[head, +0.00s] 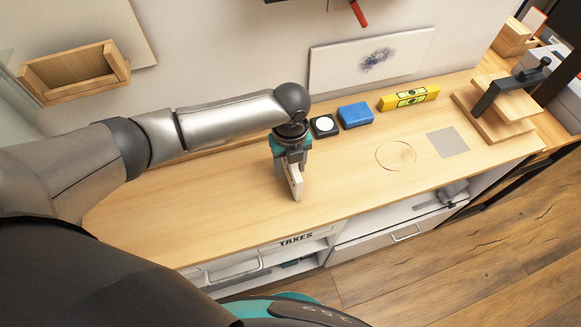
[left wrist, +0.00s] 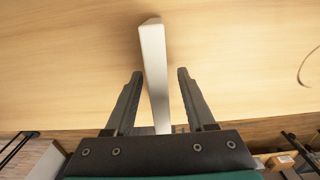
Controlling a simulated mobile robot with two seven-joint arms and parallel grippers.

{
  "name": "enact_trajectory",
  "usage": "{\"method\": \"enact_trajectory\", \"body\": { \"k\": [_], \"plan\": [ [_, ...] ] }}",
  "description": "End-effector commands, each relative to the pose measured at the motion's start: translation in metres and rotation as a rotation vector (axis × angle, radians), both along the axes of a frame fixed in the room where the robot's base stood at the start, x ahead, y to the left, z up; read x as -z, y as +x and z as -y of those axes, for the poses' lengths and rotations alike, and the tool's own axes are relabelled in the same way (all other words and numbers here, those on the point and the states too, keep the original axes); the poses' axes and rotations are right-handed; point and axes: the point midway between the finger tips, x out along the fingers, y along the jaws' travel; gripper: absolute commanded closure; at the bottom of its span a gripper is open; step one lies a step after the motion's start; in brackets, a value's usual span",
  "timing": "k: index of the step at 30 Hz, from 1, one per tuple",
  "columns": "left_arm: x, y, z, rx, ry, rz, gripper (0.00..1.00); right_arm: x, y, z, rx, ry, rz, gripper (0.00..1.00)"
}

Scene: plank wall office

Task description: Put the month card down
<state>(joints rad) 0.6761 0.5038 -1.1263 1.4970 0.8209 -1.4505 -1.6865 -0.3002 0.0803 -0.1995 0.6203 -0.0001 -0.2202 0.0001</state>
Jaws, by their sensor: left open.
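The month card (head: 295,185) is a thin pale slab standing on its edge on the wooden counter, below my left gripper (head: 291,163). In the left wrist view the card (left wrist: 153,65) shows as a narrow white strip between the two dark fingers of my left gripper (left wrist: 160,74). The fingers are open, with a gap on each side of the card. The card's lower part is hidden behind the gripper body in that view. My right gripper is not in view.
Along the back of the counter (head: 215,205) are a black block with a white disc (head: 324,125), a blue block (head: 355,115) and a yellow level (head: 409,98). A thin ring outline (head: 396,168) and a grey square (head: 447,142) lie right. A wooden stand (head: 497,110) is farther right. The counter's left part is clear.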

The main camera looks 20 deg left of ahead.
Motion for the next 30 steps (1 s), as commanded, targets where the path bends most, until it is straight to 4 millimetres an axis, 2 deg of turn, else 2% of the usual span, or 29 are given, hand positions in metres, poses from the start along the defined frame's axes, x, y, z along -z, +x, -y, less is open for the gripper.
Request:
{"method": "enact_trajectory", "body": {
  "k": [8, 22, 30],
  "plan": [
    [0.0032, 0.0002, 0.0002, 0.001, -0.001, 0.001, 0.45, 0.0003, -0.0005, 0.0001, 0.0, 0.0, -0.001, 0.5],
    [0.0028, 0.0002, 0.0001, 0.001, -0.001, 0.001, 0.98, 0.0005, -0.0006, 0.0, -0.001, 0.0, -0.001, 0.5],
    [0.0028, 0.0003, 0.0, 0.0, -0.001, 0.001, 1.0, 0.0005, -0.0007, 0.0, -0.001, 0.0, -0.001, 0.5]
  ]
}}
